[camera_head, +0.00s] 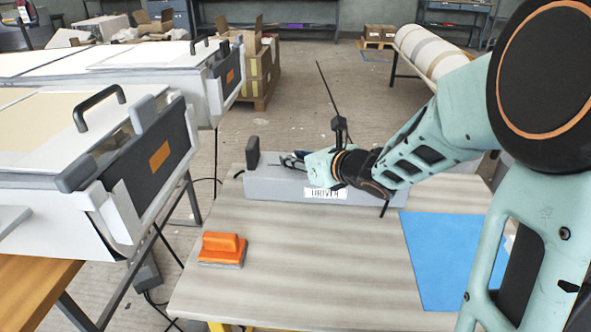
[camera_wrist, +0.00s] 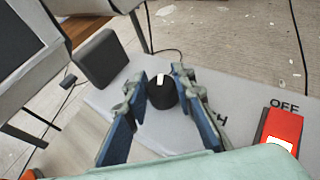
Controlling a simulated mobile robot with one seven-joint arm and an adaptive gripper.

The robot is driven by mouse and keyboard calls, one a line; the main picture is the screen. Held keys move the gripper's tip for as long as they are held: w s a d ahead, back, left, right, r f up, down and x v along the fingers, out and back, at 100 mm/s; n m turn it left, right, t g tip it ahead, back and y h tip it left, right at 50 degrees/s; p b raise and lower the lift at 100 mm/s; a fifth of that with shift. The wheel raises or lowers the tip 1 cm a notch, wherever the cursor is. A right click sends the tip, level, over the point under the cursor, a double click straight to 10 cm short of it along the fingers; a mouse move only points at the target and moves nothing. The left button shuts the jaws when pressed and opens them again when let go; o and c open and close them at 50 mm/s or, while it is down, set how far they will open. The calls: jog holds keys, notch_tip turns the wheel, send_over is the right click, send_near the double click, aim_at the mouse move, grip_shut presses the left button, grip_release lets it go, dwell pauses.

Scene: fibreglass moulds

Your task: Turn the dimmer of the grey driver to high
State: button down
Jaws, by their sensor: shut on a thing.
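The grey driver (camera_head: 268,190) is a long low box at the back of the table, with a "DRIVER" label on its front. In the wrist view its grey top (camera_wrist: 175,140) carries a round black dimmer knob (camera_wrist: 163,95) with a white pointer mark toward the picture's top. My gripper (camera_wrist: 160,82) is shut on the knob, one blue-padded finger on either side. A printed word beside the right finger is partly hidden; only its last letter, "H", reads clearly. In the head view my gripper (camera_head: 293,160) is over the driver's top and the knob is hidden.
A red switch (camera_wrist: 280,130) marked "OFF" is on the driver's top. A black block (camera_head: 252,152) stands at its left end. An orange-handled block (camera_head: 221,249) and a blue sheet (camera_head: 450,262) lie on the table (camera_head: 310,270), with clear room between them. Mould benches stand left.

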jog(key=shift+a+m+t+h+b, duration=0.2)
jog(key=shift+m+t+h+b, duration=0.3)
jog(key=shift+m+t+h, duration=0.3)
jog(key=shift+m+h, duration=0.5)
jog(key=shift+d+r+m+h, duration=0.1)
jog(key=shift+m+h, duration=0.3)
jog(key=shift+m, duration=0.1)
jog(key=c, duration=1.6)
grip_release()
jog(key=shift+w+d+n+y, duration=0.1)
jog(key=shift+d+n+y, duration=0.05)
jog(key=shift+n+y, duration=0.25)
jog(key=shift+n+g+y, duration=0.4)
jog(key=shift+n+y, duration=0.2)
jog(key=shift+n, duration=0.1)
